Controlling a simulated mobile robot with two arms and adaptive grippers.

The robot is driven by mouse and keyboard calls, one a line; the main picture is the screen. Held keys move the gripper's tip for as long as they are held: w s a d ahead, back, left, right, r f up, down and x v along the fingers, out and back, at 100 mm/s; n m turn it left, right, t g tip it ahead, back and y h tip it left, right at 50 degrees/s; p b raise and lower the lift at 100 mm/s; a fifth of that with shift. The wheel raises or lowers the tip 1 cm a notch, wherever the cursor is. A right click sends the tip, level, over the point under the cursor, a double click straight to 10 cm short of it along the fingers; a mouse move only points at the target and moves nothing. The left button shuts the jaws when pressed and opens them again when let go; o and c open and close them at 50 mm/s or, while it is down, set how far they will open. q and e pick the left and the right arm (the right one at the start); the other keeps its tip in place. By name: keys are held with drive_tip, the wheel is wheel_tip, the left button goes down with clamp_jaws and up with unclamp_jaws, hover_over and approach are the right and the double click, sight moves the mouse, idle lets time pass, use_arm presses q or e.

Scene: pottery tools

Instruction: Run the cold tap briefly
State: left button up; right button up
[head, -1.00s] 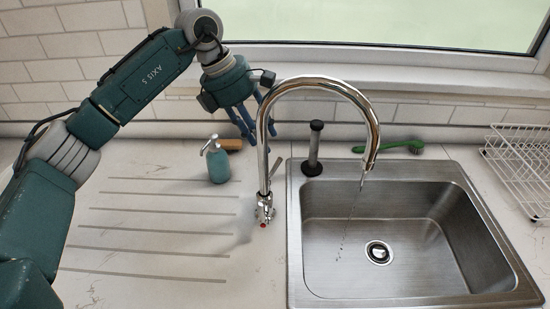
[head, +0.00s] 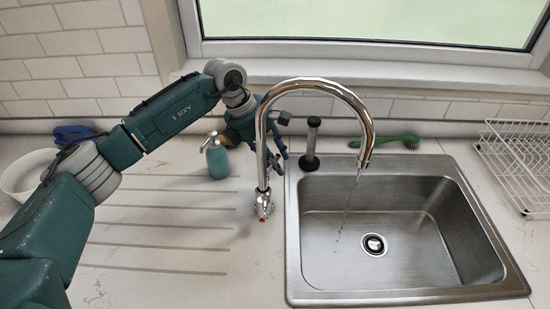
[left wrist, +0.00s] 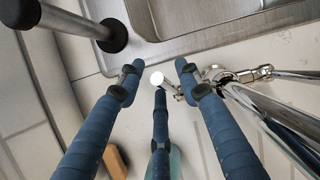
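The chrome tap (head: 262,150) arches over the steel sink (head: 293,255), and a thin stream of water (head: 347,212) falls from its spout. My left gripper (head: 279,160) is behind the tap, partly hidden by its neck. In the left wrist view its blue fingers (left wrist: 160,82) are spread open, with tips close to the tap (left wrist: 240,95). My right gripper is not in view.
A teal soap bottle (head: 217,162) stands left of the tap, near my gripper. A dark-based cylinder (head: 311,145) stands at the sink's back edge. A green brush (head: 385,141) and a white dish rack (head: 525,155) are to the right. A white bowl (head: 25,172) is at far left.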

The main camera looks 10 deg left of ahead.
use_arm(q)
clamp_jaws()
drive_tip(key=a+h+b, duration=0.1)
drive_tip(key=b, duration=0.2)
drive_tip(key=a+h+b, duration=0.1)
drive_tip(key=h+b, duration=0.1)
drive_tip(key=b, duration=0.2)
drive_tip(key=r+t+h+b, duration=0.1)
drive_tip(key=h+b, duration=0.1)
drive_tip(key=b, duration=0.1)
drive_tip(key=shift+s+a+b, duration=0.25)
drive_tip(key=shift+a+b, duration=0.15)
drive_tip(key=shift+o, duration=1)
unclamp_jaws()
drive_tip(key=v, duration=1.2)
drive_tip(key=shift+a+f, duration=0.15)
drive_tip(key=shift+a, duration=0.05)
drive_tip(key=shift+s+f, duration=0.15)
